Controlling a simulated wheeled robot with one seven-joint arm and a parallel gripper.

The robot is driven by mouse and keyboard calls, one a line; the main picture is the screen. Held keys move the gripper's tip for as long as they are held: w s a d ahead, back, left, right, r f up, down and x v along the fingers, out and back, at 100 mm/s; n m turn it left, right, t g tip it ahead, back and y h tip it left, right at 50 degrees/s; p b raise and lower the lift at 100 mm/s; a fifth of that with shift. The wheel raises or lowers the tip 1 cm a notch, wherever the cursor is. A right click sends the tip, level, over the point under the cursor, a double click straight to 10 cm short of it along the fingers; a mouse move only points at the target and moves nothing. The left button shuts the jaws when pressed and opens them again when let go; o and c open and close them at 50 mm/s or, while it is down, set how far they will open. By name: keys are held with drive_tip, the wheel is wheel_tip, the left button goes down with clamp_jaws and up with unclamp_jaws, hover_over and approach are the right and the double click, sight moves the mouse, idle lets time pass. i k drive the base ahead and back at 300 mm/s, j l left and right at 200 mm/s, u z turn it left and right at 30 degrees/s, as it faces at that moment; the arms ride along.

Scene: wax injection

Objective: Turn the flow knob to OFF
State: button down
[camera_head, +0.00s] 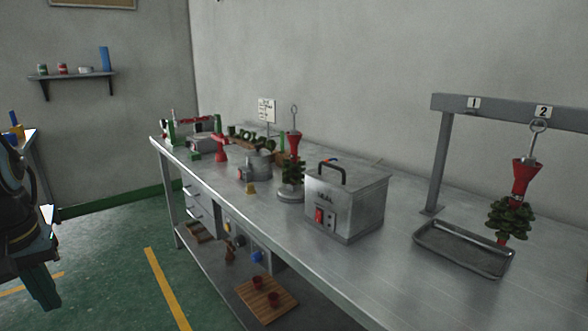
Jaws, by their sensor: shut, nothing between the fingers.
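My gripper (42,288) hangs at the far left edge of the picture, low over the green floor and well away from the bench. Its fingers are dark and look closed, with nothing seen between them. No knob here can be read as the flow knob. A metal box (350,205) with a black handle and a red switch (320,216) stands on the bench. A metal pot (256,166) stands farther back. Any OFF marking is too small to read.
The long metal bench (380,262) runs from the back to the front right. The floor (110,265) between gripper and bench is clear.

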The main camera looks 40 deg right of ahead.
sight(256, 256)
drive_tip(key=z, duration=1.25)
drive_tip(key=j+u, duration=0.75)
drive_tip(key=u, duration=0.15)
drive_tip(key=i+j+u, duration=0.1)
drive_tip(key=j+u, duration=0.4)
drive_tip(key=l, duration=0.1)
